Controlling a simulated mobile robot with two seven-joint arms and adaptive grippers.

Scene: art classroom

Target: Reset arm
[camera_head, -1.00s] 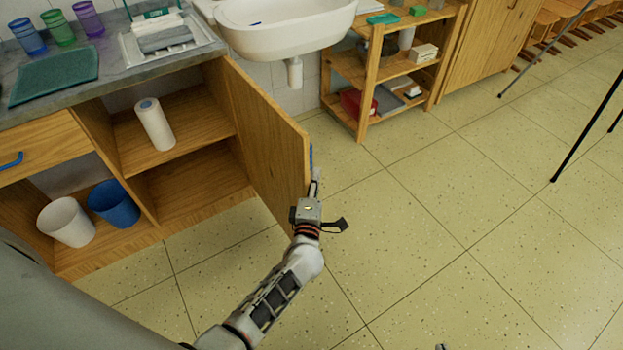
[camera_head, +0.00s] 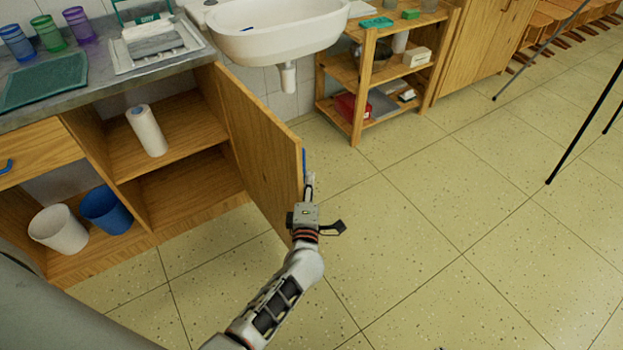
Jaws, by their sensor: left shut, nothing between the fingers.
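My left gripper (camera_head: 309,182) is shut and empty. It is at the outer edge of an open wooden cabinet door (camera_head: 258,150), beside the door's blue handle (camera_head: 304,163). From this angle I cannot tell whether the fingers touch the handle or the door. My left arm reaches up to it from the bottom of the picture. My right gripper does not show.
The open cabinet (camera_head: 190,195) holds a paper roll (camera_head: 147,131), a white bin (camera_head: 58,231) and a blue bin (camera_head: 110,211). A sink (camera_head: 280,33) and a wooden shelf (camera_head: 357,95) stand behind the door. The tiled floor (camera_head: 440,230) to the right is clear, with thin dark legs farther off.

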